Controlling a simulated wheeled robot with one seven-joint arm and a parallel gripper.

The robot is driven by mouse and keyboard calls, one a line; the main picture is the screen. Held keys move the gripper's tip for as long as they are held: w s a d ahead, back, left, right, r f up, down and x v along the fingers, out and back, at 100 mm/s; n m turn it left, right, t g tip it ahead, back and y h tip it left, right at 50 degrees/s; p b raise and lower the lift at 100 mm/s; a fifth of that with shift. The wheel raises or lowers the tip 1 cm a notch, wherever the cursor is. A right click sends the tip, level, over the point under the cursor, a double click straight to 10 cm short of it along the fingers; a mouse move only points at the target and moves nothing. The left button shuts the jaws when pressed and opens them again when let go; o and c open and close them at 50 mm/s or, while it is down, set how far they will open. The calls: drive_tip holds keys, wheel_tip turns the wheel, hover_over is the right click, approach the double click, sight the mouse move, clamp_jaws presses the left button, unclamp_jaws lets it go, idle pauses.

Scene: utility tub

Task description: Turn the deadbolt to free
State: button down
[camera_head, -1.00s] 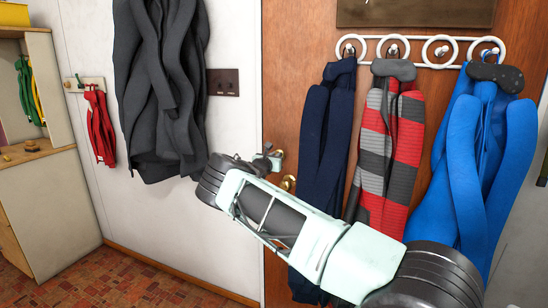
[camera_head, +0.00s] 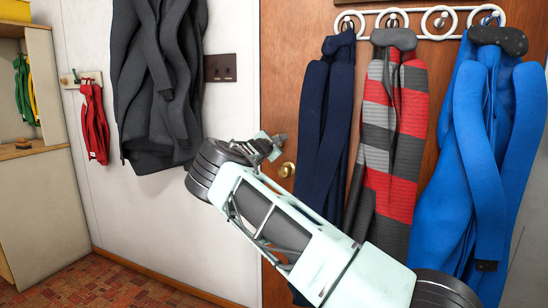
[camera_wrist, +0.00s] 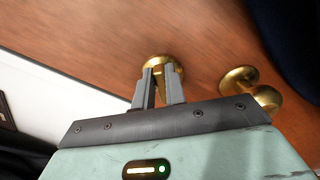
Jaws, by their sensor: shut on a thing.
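The brass deadbolt (camera_wrist: 163,59) sits on the brown wooden door (camera_head: 308,20), close to the door's left edge. In the wrist view my gripper (camera_wrist: 160,74) has its two grey fingers at the deadbolt, shut on its turn piece. The fingers hide most of that piece, so its exact angle cannot be told. In the head view my gripper (camera_head: 272,146) reaches the door edge just above the brass door knob (camera_head: 287,170), and it covers the deadbolt there. The knob also shows in the wrist view (camera_wrist: 240,80), apart from the fingers.
A navy garment (camera_head: 322,120), a striped red and grey one (camera_head: 392,150) and a blue one (camera_head: 480,150) hang on the door, right of the knob. A dark grey coat (camera_head: 158,90) hangs on the wall to the left, near a switch plate (camera_head: 220,68).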

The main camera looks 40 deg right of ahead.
drive_tip(key=m+b, duration=0.3)
drive_tip(key=b, duration=0.1)
drive_tip(key=m+b, duration=0.2)
drive_tip(key=b, duration=0.2)
drive_tip(key=m+b, duration=0.3)
drive_tip(key=b, duration=0.2)
drive_tip(key=shift+f+m, duration=0.3)
drive_tip(key=shift+a+r, duration=0.1)
drive_tip(key=shift+r, duration=0.05)
drive_tip(key=c, duration=1.4)
unclamp_jaws()
drive_tip(key=shift+c, duration=0.2)
drive_tip(key=b+v, duration=0.1)
drive_tip(key=v, duration=1.6)
drive_tip(key=shift+s+b, duration=0.2)
drive_tip(key=shift+b, duration=0.15)
drive_tip(key=shift+a, duration=0.15)
